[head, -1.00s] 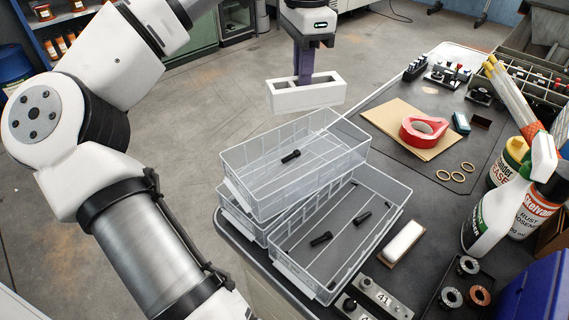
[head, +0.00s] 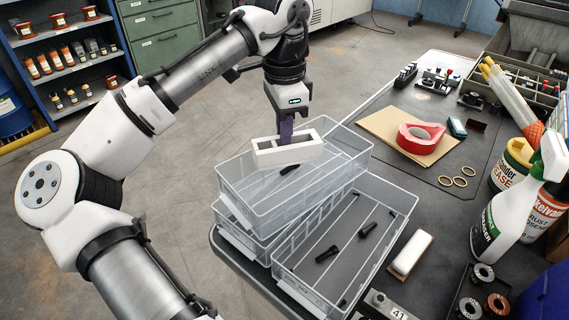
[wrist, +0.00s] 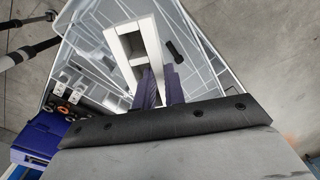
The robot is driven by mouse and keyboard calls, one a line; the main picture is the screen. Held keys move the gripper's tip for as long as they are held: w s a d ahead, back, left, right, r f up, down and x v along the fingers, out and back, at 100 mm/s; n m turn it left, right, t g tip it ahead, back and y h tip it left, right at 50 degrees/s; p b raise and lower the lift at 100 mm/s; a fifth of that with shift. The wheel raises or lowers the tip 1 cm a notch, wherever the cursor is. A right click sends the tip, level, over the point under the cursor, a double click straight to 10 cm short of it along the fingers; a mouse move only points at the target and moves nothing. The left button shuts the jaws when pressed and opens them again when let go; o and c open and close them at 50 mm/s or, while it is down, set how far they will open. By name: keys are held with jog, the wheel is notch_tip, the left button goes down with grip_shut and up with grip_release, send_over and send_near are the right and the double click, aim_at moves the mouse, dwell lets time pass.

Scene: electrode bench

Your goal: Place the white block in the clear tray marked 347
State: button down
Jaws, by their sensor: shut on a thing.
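The white block (head: 284,152) is a hollow rectangular piece with open cells. My gripper (head: 286,138) is shut on it and holds it over the upper clear tray (head: 231,195). In the wrist view the block (wrist: 117,40) hangs between my purple fingers (wrist: 160,88), above the tray's ribbed floor. A black bolt lies in the upper tray, partly hidden by the block. This tray sits skewed on another clear tray, and a third clear tray (head: 378,242) with black bolts stands to the right. I see no marking 347 on any tray.
A white-topped brush or eraser (head: 411,252) lies right of the trays. Red tape (head: 420,136) rests on brown card behind.

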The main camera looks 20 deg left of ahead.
notch_tip(320, 180, down, 8)
jog(key=shift+r, duration=0.2)
dwell(0.3)
jog(key=c, duration=1.5)
grip_release()
jog(key=shift+f, duration=0.15)
notch_tip(320, 180, up, 12)
jog(key=shift+r, duration=0.15)
